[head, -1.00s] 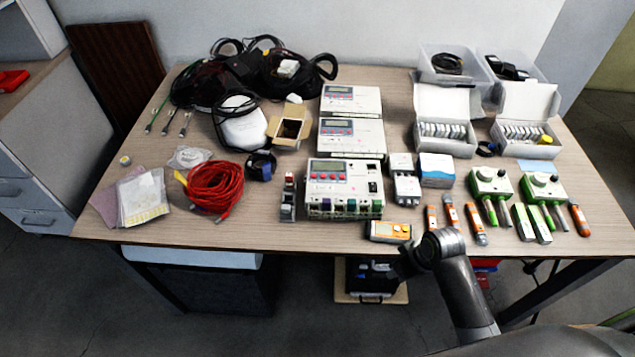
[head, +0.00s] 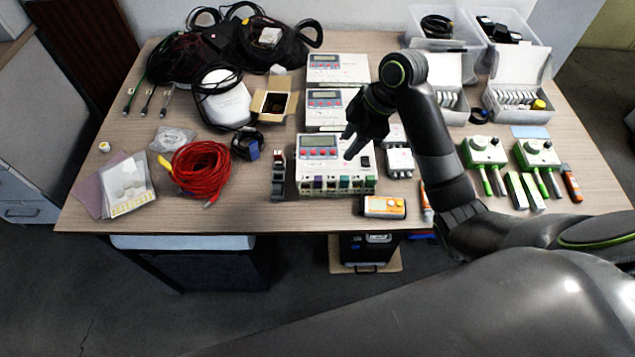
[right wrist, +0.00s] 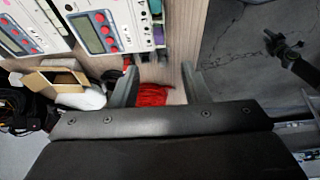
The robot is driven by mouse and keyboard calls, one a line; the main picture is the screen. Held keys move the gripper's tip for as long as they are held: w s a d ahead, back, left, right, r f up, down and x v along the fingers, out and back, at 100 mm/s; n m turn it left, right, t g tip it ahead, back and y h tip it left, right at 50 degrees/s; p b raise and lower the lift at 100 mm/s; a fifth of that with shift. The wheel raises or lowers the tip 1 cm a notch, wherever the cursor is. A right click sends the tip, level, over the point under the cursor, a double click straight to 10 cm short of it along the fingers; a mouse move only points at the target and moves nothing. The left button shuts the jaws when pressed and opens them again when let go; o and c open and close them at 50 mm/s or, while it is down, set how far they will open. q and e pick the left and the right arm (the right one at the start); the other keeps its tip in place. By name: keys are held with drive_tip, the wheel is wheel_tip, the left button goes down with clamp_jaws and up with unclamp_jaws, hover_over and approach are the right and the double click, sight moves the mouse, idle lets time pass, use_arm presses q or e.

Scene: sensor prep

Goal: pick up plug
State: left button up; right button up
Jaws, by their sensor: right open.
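I cannot surely tell which item is the plug. A small narrow grey piece with a red and white top (head: 278,172) stands left of the front meter unit (head: 335,185). A black cable with a blue end (head: 249,147) lies further left. My right gripper (head: 350,142) is open and empty, above the front meter unit and right of both. In the right wrist view its two fingers (right wrist: 158,82) are spread, with red cable (right wrist: 155,95) beyond the gap. My left gripper is in neither view.
A coiled red cable (head: 200,170) lies at the left. More meter units (head: 338,68) stand behind. An open brown box (head: 272,103) is at the back left. An orange meter (head: 384,206) lies at the front edge.

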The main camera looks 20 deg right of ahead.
drive_tip(key=b+x, duration=0.2)
drive_tip(key=x, duration=0.2)
drive_tip(key=p, duration=0.1)
hover_over(320, 178)
drive_tip(key=s+d, duration=0.1)
drive_tip(key=d, duration=0.1)
wheel_tip(320, 178, down, 6)
drive_tip(key=shift+d+r, duration=0.15)
use_arm(q)
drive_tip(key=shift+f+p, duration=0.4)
drive_tip(key=shift+p, duration=0.2)
use_arm(e)
drive_tip(key=shift+x, duration=2.7)
drive_tip(key=shift+w, duration=0.15)
clamp_jaws()
